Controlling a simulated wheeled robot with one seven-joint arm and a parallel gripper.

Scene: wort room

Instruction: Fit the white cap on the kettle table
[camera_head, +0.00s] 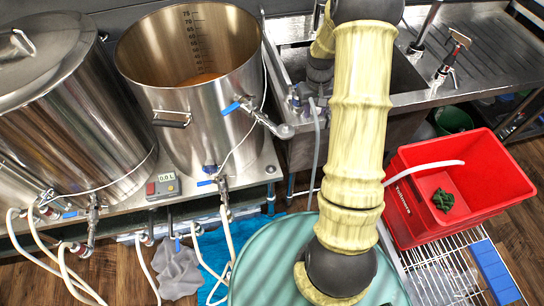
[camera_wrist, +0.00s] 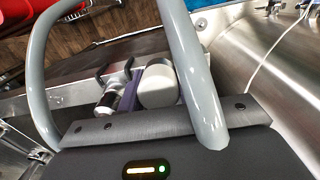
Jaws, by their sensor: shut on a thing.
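A white, round-ended piece that looks like the white cap (camera_wrist: 160,84) shows at the jaws in the wrist view. A purple strip and a dark-hooked metal fitting (camera_wrist: 108,98) are beside it. My gripper (camera_wrist: 140,86) is shut on the cap, though its fingertips are partly hidden. In the head view my arm crosses the picture and the gripper end is small, near the sink's left edge. I cannot tell the cap's seat.
A lidded kettle (camera_head: 60,110) stands left, with pale hoses below. The sink (camera_head: 400,75) is behind my arm. A red crate (camera_head: 410,205) with a hose and a green thing (camera_head: 443,200) is at right, above a wire rack (camera_head: 435,280).

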